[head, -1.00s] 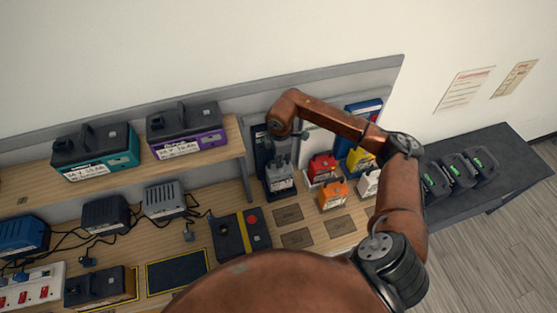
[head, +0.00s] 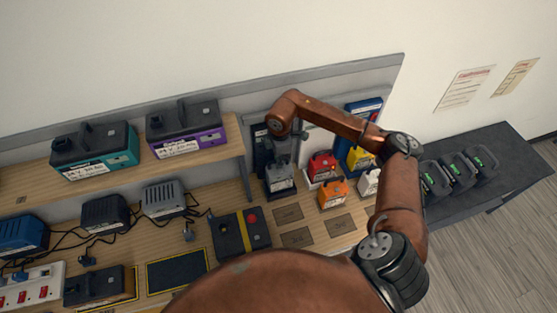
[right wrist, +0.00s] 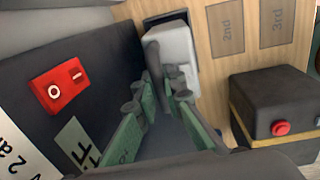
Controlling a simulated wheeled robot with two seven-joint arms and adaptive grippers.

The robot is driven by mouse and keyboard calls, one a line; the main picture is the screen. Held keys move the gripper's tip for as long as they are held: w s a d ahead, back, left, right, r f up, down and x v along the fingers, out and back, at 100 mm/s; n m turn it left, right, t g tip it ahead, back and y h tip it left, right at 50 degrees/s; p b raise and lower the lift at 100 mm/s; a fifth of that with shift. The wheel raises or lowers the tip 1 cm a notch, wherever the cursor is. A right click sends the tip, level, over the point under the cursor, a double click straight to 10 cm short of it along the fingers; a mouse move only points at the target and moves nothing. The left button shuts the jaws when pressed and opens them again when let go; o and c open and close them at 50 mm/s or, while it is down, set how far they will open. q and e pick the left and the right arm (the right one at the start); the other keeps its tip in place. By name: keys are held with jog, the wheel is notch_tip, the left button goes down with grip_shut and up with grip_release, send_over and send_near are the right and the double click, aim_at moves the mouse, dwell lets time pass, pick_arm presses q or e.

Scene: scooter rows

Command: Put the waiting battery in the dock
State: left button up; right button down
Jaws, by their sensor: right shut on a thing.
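A grey battery (head: 280,180) with a pale label stands upright among the small coloured batteries. It also shows in the right wrist view as a pale grey block (right wrist: 178,48) at a dark-rimmed spot on the bench. My right gripper (head: 279,150) is above it, and its green-padded fingers (right wrist: 165,95) are shut on its grey handle. A black upright unit (head: 261,150) is close behind the battery; the right wrist view shows its red switch (right wrist: 62,90). It looks like the dock, but I cannot be certain. The battery's seating is partly hidden. My left gripper is not in view.
A red battery (head: 321,168), an orange one (head: 333,193) and a yellow one (head: 360,159) stand to the right. A black box with a yellow stripe (head: 226,237) stands in front. Bare marked plates (head: 297,237) lie beside it. My arm hides the front bench.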

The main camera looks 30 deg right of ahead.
jog(key=shift+f+b, duration=0.6)
jog(key=shift+f, duration=0.5)
dwell(0.4)
jog(key=c, duration=2)
grip_release()
jog(key=shift+o, duration=0.3)
jog(key=shift+s+f, duration=0.1)
jog(key=shift+f, duration=0.1)
jog(key=shift+r, duration=0.1)
notch_tip(320, 180, up, 12)
notch_tip(320, 180, up, 9)
jog(key=p, duration=0.6)
send_over(280, 170)
jog(key=shift+w+d, duration=0.1)
jog(key=shift+w, duration=0.15)
